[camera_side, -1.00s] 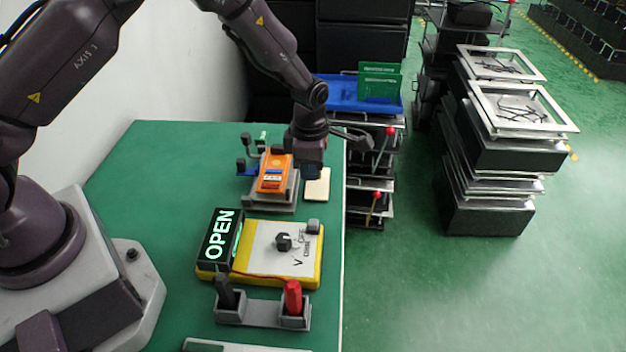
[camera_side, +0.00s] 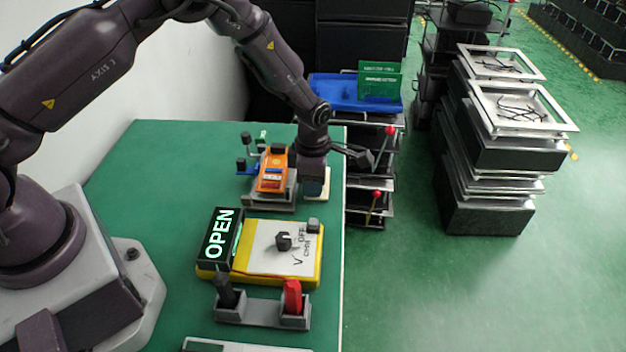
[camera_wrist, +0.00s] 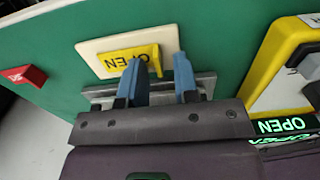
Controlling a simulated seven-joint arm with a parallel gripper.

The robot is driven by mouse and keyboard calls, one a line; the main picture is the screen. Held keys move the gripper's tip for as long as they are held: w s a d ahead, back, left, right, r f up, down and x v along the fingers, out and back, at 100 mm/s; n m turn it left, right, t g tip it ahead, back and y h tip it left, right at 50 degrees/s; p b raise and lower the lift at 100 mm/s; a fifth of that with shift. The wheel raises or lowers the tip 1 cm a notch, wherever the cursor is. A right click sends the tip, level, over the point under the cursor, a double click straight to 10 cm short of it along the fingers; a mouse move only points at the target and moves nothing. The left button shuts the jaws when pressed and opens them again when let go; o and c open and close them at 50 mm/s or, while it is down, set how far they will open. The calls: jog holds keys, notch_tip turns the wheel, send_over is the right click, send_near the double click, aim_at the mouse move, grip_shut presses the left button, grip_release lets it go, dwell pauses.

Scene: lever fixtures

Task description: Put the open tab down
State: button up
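The yellow OPEN tab (camera_wrist: 122,60) lies on a cream plate (camera_wrist: 95,45) in the wrist view. Its raised right edge shows between my two blue fingers. My gripper (camera_wrist: 157,64) is open, with a clear gap to the right finger. The left finger overlaps the tab in the picture; I cannot tell whether it touches. In the side view my gripper (camera_side: 314,190) is low over the cream plate (camera_side: 325,180), at the bench's right edge. The tab is hidden there behind my gripper.
An orange meter (camera_side: 273,172) on a grey stand sits just left of my gripper. A red piece (camera_wrist: 28,75) shows in the wrist view.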

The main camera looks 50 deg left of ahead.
jog(key=shift+r, duration=0.15)
jog(key=s+r+m+t, duration=0.1)
jog(key=s+r+m, duration=0.15)
jog(key=r, duration=0.85)
jog(key=s+r+m, duration=0.1)
jog(key=r+m, duration=0.2)
jog(key=r, duration=0.8)
jog(key=s+a+r+m+t, duration=0.1)
jog(key=s+r+m+t, duration=0.1)
jog(key=s+r+m, duration=0.4)
jog(key=s+a+r+m+t, duration=0.2)
jog(key=s+r+m, duration=0.3)
jog(key=s+m, duration=1)
jog(key=shift+s+r+t, duration=0.3)
jog(key=shift+s+r, duration=0.05)
jog(key=shift+s, duration=0.2)
jog(key=shift+o, duration=0.3)
jog(key=shift+a+m, duration=0.1)
jog(key=shift+m, duration=0.15)
